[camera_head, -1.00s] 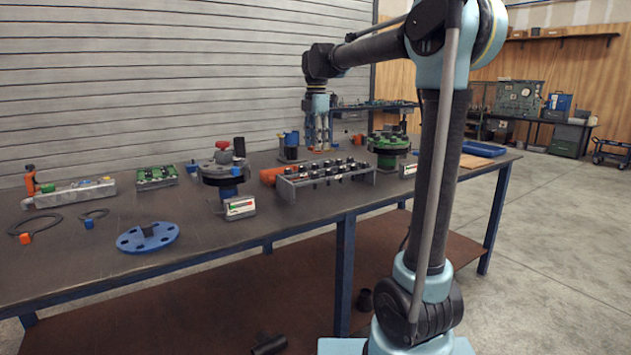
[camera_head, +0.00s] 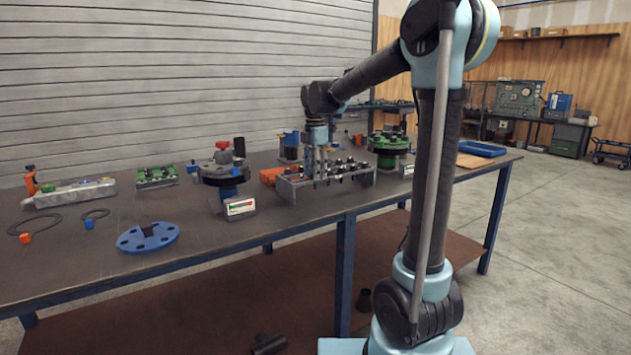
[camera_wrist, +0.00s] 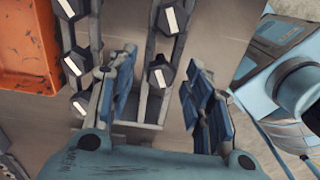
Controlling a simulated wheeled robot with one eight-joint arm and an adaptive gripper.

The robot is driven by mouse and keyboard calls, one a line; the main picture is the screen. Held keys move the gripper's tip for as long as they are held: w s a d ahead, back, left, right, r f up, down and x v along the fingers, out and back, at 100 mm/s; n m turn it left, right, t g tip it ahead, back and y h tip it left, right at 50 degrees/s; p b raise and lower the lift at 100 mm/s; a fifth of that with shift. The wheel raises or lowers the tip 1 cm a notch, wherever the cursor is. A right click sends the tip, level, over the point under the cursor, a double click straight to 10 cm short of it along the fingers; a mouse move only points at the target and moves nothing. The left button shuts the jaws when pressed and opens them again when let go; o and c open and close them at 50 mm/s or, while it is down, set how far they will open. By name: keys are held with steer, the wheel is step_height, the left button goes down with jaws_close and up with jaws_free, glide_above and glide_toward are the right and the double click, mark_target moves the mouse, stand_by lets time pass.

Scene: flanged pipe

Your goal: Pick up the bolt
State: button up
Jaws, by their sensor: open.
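Several dark hex-headed bolts stand in a grey metal rack (camera_head: 286,190) on the bench. In the wrist view their heads carry white marks and stand in two rows. One bolt head (camera_wrist: 160,76) shows in the gap between my fingers, slightly beyond the tips. My gripper (camera_head: 317,179) is over the rack, pointing down. In the wrist view my gripper (camera_wrist: 158,92) is open, with one blue-padded finger on each side and nothing held. Whether the fingers touch any bolt cannot be told. Some bolts are partly hidden behind the fingers.
An orange bin (camera_wrist: 25,45) lies beside the rack on the left. A blue and grey object (camera_wrist: 295,85) is close to the right finger in the wrist view. A black-and-green flange assembly (camera_head: 388,148) stands to the right, a gauge box (camera_head: 240,207) to the left.

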jaws_close()
steer(key=shift+r, duration=0.1)
step_height(320, 180, up, 10)
stand_by(0.7)
